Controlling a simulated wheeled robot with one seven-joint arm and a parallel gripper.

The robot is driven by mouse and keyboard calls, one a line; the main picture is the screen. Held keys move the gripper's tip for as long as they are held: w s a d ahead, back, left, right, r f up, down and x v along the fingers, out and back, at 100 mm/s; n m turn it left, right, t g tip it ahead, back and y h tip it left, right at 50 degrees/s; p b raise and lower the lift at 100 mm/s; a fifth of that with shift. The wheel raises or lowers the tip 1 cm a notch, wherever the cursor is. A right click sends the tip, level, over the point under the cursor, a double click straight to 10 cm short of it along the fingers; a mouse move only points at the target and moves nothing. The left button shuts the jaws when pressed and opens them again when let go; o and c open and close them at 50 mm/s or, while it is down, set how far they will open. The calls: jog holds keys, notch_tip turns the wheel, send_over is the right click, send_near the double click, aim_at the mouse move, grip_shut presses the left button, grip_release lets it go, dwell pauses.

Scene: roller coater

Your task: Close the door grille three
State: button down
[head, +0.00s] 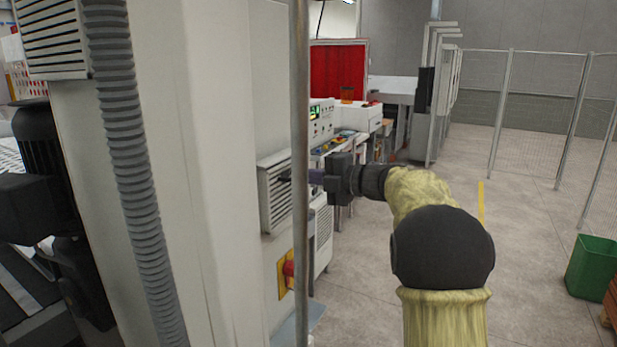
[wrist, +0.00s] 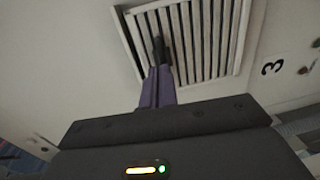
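In the head view the grille (head: 270,195) is on the machine's side, partly behind a grey pole. My gripper (wrist: 158,62) has its purple fingers together, dark tips at the slats near the left side. Whether they touch the grille is unclear. No held object shows between them.
The grey vertical pole (head: 299,150) stands close in front of the machine side. A red emergency knob on a yellow plate (head: 287,272) is below the grille. A green bin (head: 592,266) stands at right; open floor lies between.

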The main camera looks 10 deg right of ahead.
jog(key=r+b+v, duration=0.1)
jog(key=b+v, duration=0.3)
jog(key=v, duration=1)
jog(key=shift+a+r, duration=0.1)
